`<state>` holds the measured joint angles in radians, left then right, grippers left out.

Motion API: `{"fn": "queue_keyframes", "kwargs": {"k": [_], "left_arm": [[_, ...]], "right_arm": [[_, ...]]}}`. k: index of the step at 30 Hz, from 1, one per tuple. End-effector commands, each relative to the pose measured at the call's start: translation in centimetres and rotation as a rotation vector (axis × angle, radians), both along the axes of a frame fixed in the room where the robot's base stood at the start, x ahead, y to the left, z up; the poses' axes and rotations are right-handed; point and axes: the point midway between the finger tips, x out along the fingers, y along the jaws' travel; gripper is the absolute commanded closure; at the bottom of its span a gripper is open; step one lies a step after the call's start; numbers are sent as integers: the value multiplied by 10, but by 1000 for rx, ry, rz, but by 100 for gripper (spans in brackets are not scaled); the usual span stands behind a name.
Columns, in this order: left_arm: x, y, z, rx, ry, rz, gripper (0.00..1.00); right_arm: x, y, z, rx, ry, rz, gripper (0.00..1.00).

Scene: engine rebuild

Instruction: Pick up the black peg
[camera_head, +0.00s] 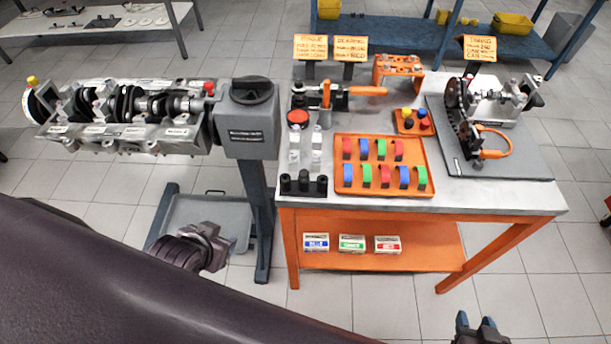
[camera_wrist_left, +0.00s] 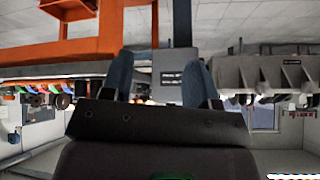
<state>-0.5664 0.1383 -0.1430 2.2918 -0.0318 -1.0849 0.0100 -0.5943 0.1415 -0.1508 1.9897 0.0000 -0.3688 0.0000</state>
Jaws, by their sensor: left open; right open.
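I cannot single out the black peg for sure. A black block (camera_head: 304,187) with short black upright pieces stands at the table's front left corner. A small orange tray (camera_head: 399,128) farther back holds small yellow, red, blue and dark pegs. My right gripper (camera_head: 477,324) is at the bottom edge, in front of and below the table, open and empty. My left gripper shows in the left wrist view (camera_wrist_left: 160,76), its two blue fingers apart with nothing between them. In the head view its wrist is a dark shape in front of the engine stand, the fingers unclear.
An orange tray (camera_head: 343,188) with coloured bearing shells lies mid-table. A grey plate (camera_head: 530,166) with a crank fixture is at the right. The engine block (camera_head: 110,140) hangs on its stand (camera_head: 262,210) left of the table. Boxes lie on the lower shelf (camera_head: 430,250). Floor in front is clear.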

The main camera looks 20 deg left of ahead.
Motion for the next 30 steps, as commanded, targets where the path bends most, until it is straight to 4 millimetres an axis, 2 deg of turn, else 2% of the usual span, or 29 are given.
{"fn": "queue_keyframes", "kwargs": {"k": [4, 8, 14, 20, 26, 30], "left_arm": [[9, -1, 29, 36, 0, -2, 46], [29, -2, 57, 91, -67, -12, 46], [68, -8, 94, 174, -244, -45, 46], [110, -24, 135, 257, -478, -113, 46], [152, -56, 191, 352, -793, -245, 46], [174, -102, 242, 435, -1097, -427, 46]], "right_arm": [[1, 0, 5, 0, -4, 0, 56], [1, 0, 7, 0, -6, 0, 56], [0, -1, 8, -1, -4, -1, 56], [-4, -2, 7, -2, 4, -4, 56], [-6, -2, 6, -2, 7, -4, 56], [-6, -2, 7, -2, 6, -4, 56]]}}
